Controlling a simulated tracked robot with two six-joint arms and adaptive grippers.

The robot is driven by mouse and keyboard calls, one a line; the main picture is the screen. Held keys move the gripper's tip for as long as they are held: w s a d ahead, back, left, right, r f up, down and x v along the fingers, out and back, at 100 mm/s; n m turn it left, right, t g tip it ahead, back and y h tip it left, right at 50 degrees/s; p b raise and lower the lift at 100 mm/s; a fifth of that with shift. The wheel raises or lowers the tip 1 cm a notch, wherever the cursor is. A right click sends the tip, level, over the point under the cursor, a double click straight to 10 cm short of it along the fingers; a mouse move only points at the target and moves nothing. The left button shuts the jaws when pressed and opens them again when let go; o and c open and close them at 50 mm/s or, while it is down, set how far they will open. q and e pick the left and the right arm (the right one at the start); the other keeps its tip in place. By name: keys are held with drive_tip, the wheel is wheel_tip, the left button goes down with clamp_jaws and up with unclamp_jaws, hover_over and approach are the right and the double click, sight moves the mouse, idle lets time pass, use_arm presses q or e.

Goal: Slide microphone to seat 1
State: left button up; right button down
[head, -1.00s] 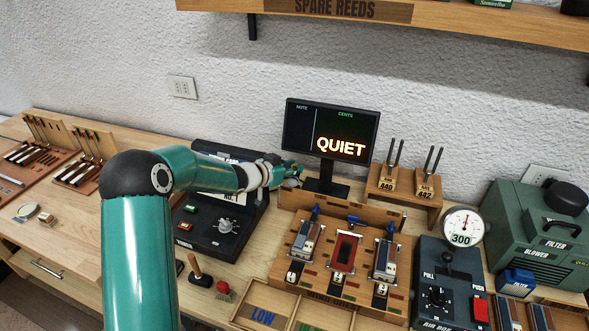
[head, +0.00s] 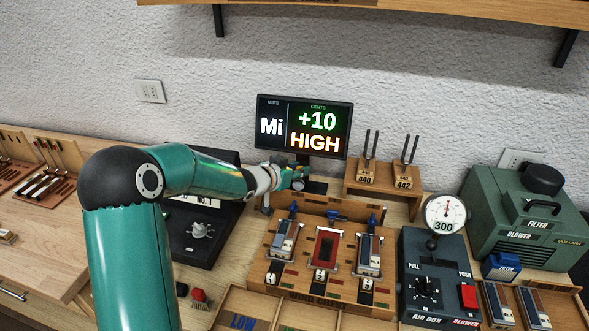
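My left gripper (head: 293,178) is at the back left of the wooden wind chest, just in front of the display's foot. It is small and partly turned away, so its finger opening and any grip do not show. I cannot make out the microphone clearly; a small grey post (head: 266,203) stands just below the gripper at the chest's left end. Seat 1, the leftmost on the chest, holds a silver and blue reed plate (head: 283,238). The middle seat has a red plate (head: 325,247), and the right seat a blue and silver one (head: 369,252). My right gripper is not in view.
The display (head: 304,126) reads Mi, +10, HIGH. Tuning forks stand on a wooden block (head: 384,186) at the back. The air box (head: 437,270) with its gauge (head: 446,213) is right of the chest. A black device (head: 200,235) stands left, partly behind my arm.

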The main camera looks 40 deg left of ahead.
use_arm(q)
drive_tip(key=o, duration=0.4)
drive_tip(key=shift+s+r, duration=0.1)
drive_tip(key=shift+c, duration=0.2)
drive_tip(key=a+v, duration=0.1)
drive_tip(key=v, duration=1)
drive_tip(key=shift+s+d, duration=0.45)
drive_tip(key=shift+d, duration=0.05)
